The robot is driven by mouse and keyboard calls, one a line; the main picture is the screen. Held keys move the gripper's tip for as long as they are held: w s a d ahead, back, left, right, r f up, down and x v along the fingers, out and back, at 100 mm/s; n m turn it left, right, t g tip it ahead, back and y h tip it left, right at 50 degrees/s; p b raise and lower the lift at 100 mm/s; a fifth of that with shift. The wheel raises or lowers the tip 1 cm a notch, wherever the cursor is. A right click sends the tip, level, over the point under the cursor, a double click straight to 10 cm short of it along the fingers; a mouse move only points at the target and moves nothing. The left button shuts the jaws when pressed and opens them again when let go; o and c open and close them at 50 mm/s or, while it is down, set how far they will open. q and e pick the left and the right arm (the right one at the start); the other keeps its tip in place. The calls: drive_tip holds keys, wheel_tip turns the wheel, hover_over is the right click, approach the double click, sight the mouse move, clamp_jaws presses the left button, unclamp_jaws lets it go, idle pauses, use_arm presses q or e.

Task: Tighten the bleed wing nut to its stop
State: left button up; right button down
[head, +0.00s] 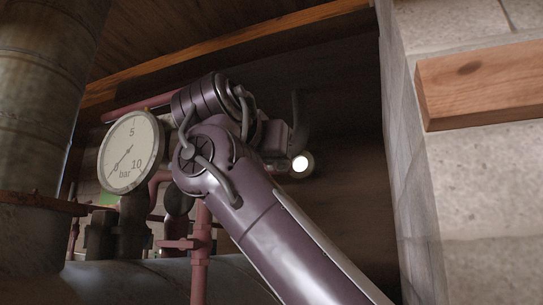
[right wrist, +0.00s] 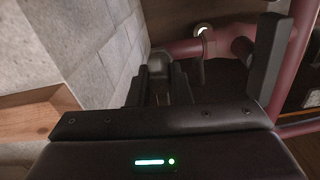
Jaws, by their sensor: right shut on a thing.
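My right gripper (head: 276,136) reaches up from the lower right in the head view, in front of the pipework. My own wrist and forearm hide most of what it works on there. In the right wrist view its two dark fingers (right wrist: 158,88) stand close together around a small grey-brown piece, which looks like the bleed wing nut (right wrist: 157,66), at the left end of a pink pipe (right wrist: 186,48). The fingers cover most of the nut, so its wings and turn angle cannot be made out. My left gripper is not in view.
A round pressure gauge (head: 131,152) stands left of my wrist, its needle near 0. A pale block wall (head: 463,190) with a wooden beam (head: 482,84) rises close on the right. A small bright round light (head: 302,164) shows beside the gripper. Pink pipes (head: 201,250) run below.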

drive_tip(key=c, duration=1.3)
unclamp_jaws()
drive_tip(key=shift+w+f, duration=0.1)
drive_tip(key=shift+w, duration=0.05)
